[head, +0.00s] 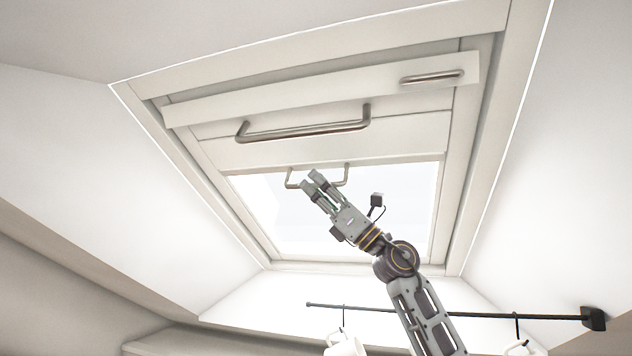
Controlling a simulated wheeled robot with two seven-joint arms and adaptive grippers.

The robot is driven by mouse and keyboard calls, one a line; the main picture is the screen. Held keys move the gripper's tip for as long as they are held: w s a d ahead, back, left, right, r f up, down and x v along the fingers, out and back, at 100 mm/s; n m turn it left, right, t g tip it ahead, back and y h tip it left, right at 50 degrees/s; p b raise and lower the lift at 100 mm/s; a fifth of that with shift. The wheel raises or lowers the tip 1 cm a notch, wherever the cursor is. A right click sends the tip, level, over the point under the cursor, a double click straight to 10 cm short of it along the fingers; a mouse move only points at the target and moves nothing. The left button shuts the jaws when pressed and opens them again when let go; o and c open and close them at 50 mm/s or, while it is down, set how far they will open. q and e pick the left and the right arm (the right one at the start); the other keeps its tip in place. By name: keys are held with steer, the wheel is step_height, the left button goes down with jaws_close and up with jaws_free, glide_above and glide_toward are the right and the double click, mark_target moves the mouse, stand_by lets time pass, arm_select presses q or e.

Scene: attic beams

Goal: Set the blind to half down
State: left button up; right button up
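The skylight's blind is a pale panel (400,143) across the upper part of the opening. Bright glass (400,210) shows below its lower edge. A small U-shaped handle (347,174) hangs from that edge. My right gripper (313,178) reaches up from below, and its two fingers overlap the handle's bar near its left half. A narrow gap shows between the fingertips, but I cannot tell whether they grip the bar. My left gripper is not in view.
A larger metal bar handle (305,131) sits above the small one. A tilted flap (320,92) with a short handle (432,77) is higher up. A dark rail (540,317) with hanging mugs (345,346) runs below, near my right arm.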

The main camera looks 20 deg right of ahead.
steer(key=shift+w+a+r, duration=0.1)
steer(key=shift+a+r, duration=0.05)
steer(key=shift+r, duration=0.05)
jaws_close()
stand_by(0.4)
